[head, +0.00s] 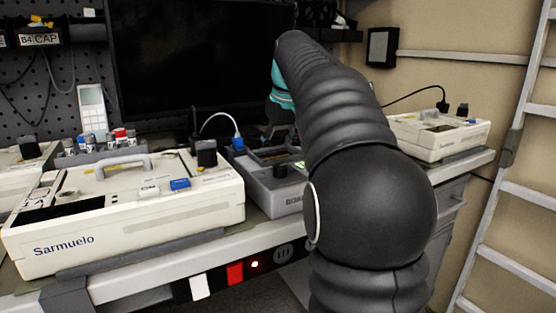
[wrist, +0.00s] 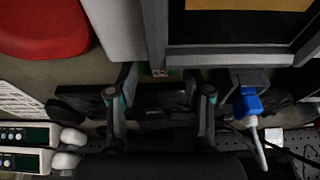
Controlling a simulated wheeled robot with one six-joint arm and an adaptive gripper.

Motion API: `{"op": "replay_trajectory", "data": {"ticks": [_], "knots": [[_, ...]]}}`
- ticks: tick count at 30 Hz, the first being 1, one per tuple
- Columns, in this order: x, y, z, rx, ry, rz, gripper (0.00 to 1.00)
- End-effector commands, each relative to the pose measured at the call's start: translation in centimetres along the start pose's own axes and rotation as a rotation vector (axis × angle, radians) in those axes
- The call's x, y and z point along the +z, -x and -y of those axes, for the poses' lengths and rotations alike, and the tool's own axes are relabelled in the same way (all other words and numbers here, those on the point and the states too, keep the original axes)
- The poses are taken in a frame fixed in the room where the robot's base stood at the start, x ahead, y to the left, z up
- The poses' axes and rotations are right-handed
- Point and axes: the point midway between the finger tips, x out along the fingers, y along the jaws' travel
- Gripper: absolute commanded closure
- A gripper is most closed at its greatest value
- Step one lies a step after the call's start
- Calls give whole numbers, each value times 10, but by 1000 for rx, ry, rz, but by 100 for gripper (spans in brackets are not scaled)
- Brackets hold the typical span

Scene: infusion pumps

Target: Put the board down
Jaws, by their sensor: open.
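My gripper (wrist: 161,80) is open in the wrist view, with its two fingers apart. A small green and pale patch (wrist: 160,70) shows between the fingertips; I cannot tell whether it is part of the board. No board can be made out clearly in either view. A grey box (head: 258,190) with partly hidden lettering on its front stands on the bench in the head view, beyond my arm. Its recessed top is partly covered by my arm. In the head view my gripper is mostly hidden behind my arm; only teal and dark parts show above the box.
A cream pump case marked Sarmuelo (head: 130,215) stands left of the grey box. Another cream case (head: 440,135) is at the right. A dark monitor (head: 190,65) stands behind. A blue plug with a white cable (wrist: 247,102) is close to the right finger. A ladder (head: 510,170) stands at the right.

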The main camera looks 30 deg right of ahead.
Motion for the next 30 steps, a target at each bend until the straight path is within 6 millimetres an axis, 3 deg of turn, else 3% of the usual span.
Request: {"op": "replay_trajectory", "data": {"ticks": [4, 12, 18, 30], "knots": [[0, -12, 0, 0, 0, 0, 50], [0, -14, 0, 0, 0, 0, 52], [0, -14, 0, 0, 0, 0, 100], [-1, -12, 0, 0, 0, 0, 100]]}}
